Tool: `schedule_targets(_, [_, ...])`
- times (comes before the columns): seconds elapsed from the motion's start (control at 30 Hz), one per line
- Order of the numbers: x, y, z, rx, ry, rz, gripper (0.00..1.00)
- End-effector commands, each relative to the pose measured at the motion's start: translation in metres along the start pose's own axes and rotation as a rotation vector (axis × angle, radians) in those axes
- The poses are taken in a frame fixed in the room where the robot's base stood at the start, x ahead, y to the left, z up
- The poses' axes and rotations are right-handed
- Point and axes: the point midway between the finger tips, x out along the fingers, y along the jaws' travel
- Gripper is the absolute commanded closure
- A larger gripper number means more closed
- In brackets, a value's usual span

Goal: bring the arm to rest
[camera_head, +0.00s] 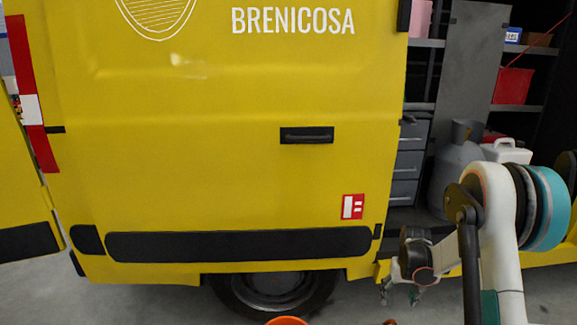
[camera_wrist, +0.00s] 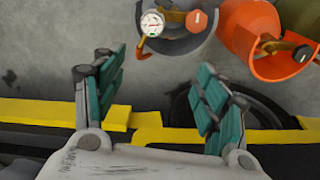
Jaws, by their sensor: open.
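My arm rises at the right of the head view, with its white link and teal joint beside the van's open side. My gripper (camera_wrist: 155,95) shows in the wrist view with its two teal-padded fingers spread wide and nothing between them. In the head view my gripper (camera_head: 400,292) hangs low at the end of the arm, near the van's lower edge, and its fingers are small there. Below the fingers in the wrist view is bare grey floor and a yellow edge of the van.
A yellow van (camera_head: 220,170) fills most of the head view. Its open bay holds a grey gas cylinder (camera_head: 455,165) and a white jug (camera_head: 507,151). In the wrist view, a grey container (camera_wrist: 190,42) with a gauge and an orange container (camera_wrist: 245,30) stand beyond the fingers.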

Motion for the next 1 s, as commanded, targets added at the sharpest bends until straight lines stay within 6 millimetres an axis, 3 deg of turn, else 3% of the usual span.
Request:
schedule_targets(0.03, [-0.023, -0.006, 0.003, -0.006, 0.015, 0.001, 0.34])
schedule_targets(0.2, [-0.087, -0.024, 0.014, -0.021, 0.072, 0.003, 0.34])
schedule_targets(0.5, [-0.185, -0.055, 0.055, -0.05, 0.17, 0.002, 0.34])
schedule_targets(0.8, [-0.258, -0.08, 0.115, -0.077, 0.269, -0.005, 0.34])
schedule_targets(1.0, [-0.292, -0.093, 0.162, -0.095, 0.334, -0.014, 0.34])
